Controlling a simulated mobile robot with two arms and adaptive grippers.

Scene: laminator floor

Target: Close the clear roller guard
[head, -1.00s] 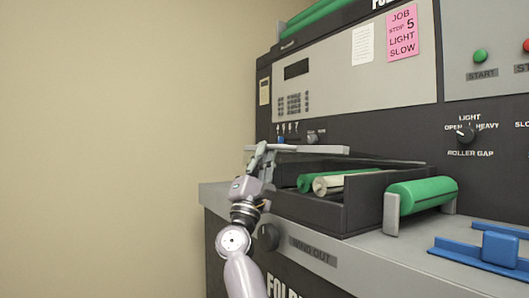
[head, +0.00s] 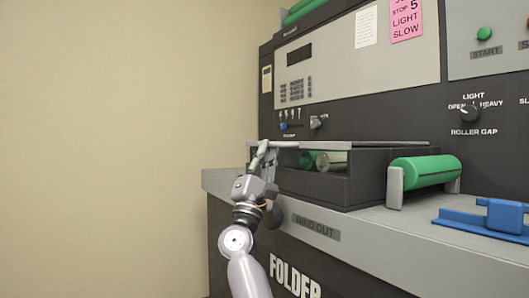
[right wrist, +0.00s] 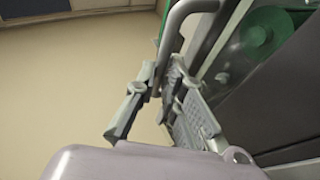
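The clear roller guard (head: 384,147) is a see-through panel with a grey edge over the dark roller box (head: 318,188). It looks low and nearly level, close above the box's rim; I cannot tell whether it touches all round. My right gripper (head: 262,155) is at the guard's left end. In the right wrist view, my right gripper (right wrist: 160,82) has its fingers on both sides of the grey guard handle (right wrist: 172,42) and appears shut on it. My left gripper is out of view.
A green roller (head: 333,160) and a pale one (head: 331,168) lie inside the box. Another green roller (head: 425,171) sits in a grey bracket to the right, with a blue fixture (head: 503,216) beyond. Control panel behind; bare wall at left.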

